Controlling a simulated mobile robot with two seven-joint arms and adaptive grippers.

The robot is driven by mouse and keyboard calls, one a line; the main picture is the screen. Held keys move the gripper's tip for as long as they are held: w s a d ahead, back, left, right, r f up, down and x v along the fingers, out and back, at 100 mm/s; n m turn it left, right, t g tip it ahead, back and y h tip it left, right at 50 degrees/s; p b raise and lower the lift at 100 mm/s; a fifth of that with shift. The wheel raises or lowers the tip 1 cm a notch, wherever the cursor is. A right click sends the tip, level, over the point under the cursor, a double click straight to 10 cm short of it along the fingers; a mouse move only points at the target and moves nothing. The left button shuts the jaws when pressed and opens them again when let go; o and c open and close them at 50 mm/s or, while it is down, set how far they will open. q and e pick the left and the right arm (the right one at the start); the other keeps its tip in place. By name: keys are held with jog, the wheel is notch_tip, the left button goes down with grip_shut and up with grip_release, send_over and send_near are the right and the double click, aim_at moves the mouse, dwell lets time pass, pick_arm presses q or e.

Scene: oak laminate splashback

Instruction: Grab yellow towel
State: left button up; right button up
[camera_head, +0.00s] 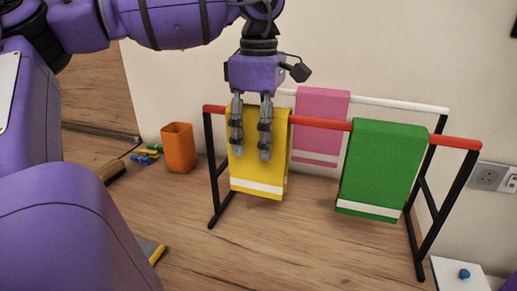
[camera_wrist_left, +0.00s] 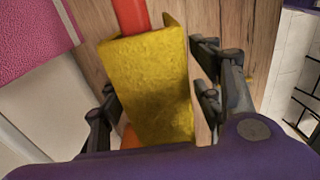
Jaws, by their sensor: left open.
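The yellow towel (camera_head: 262,178) has a white stripe near its lower edge and hangs over the red front bar at the left end of the rack. My left gripper (camera_head: 250,155) is pointing down at the towel and overlaps its upper part in the head view. In the left wrist view the towel (camera_wrist_left: 148,85) lies between the two spread fingers (camera_wrist_left: 155,105), with the red bar (camera_wrist_left: 131,15) coming out from under it. The fingers are open, with a gap visible on the right side. My right gripper is not in view.
A green towel (camera_head: 381,165) hangs on the same bar to the right. A pink towel (camera_head: 320,120) hangs on the white rear bar (camera_head: 400,103). An orange cup (camera_head: 178,148) and a brush (camera_head: 112,173) are at the left. A wall socket (camera_head: 488,177) is at the right.

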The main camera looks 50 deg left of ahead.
pick_arm(q)
jog(key=c, duration=1.3)
jog(key=shift+r, duration=0.1)
jog(key=shift+c, duration=0.2)
